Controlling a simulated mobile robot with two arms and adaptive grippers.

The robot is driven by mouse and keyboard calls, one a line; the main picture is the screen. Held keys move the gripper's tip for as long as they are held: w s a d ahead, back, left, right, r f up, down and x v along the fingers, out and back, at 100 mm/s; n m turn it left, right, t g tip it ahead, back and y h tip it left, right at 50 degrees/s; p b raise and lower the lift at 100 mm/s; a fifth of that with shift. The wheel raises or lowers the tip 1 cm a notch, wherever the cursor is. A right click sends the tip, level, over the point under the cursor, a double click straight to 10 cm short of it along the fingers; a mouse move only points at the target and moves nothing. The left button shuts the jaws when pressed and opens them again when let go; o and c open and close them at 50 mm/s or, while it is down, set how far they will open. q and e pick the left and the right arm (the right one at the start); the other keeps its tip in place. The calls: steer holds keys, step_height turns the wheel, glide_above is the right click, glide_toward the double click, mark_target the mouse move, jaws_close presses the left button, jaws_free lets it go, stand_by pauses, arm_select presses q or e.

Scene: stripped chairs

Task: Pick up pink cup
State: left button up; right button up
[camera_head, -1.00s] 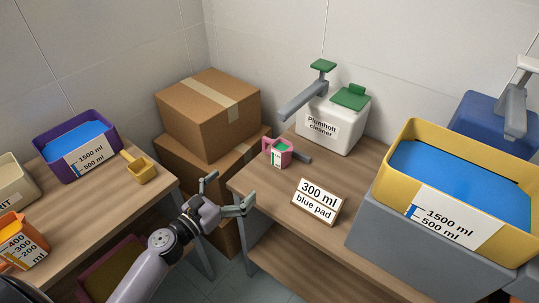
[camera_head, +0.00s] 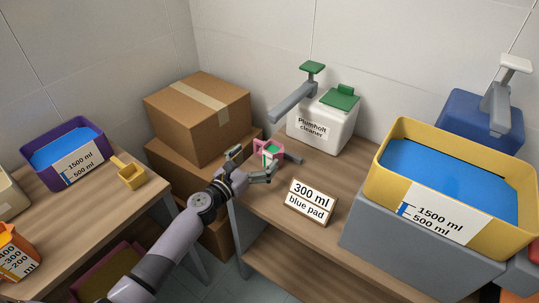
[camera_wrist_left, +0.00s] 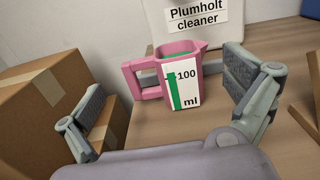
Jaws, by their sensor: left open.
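The pink cup (camera_head: 268,152) is a small measuring jug with a green scale and a white label. It stands upright on the right wooden table (camera_head: 262,207), in front of the white Plumholt cleaner container (camera_head: 322,124). In the left wrist view the pink cup (camera_wrist_left: 177,78) stands ahead, between the finger lines, with its handle on the left. My left gripper (camera_head: 252,166) is open and empty, close in front of the cup; in the wrist view its fingers (camera_wrist_left: 165,110) are spread wide, with no contact visible. My right gripper is not in view.
A 300 ml blue pad sign (camera_head: 309,203) stands right of the gripper. A yellow tub (camera_head: 388,180) of blue liquid sits further right. Cardboard boxes (camera_head: 192,125) are stacked left of the table. The left table holds a purple tub (camera_head: 90,165) and a yellow scoop (camera_head: 132,178).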

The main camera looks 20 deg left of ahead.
mark_target(262, 151)
arm_select(q)
steer(key=x, duration=0.3)
steer(key=shift+w+b, duration=0.25)
steer(key=shift+b, duration=0.05)
steer(key=shift+c, duration=0.6)
steer(key=c, duration=1.2)
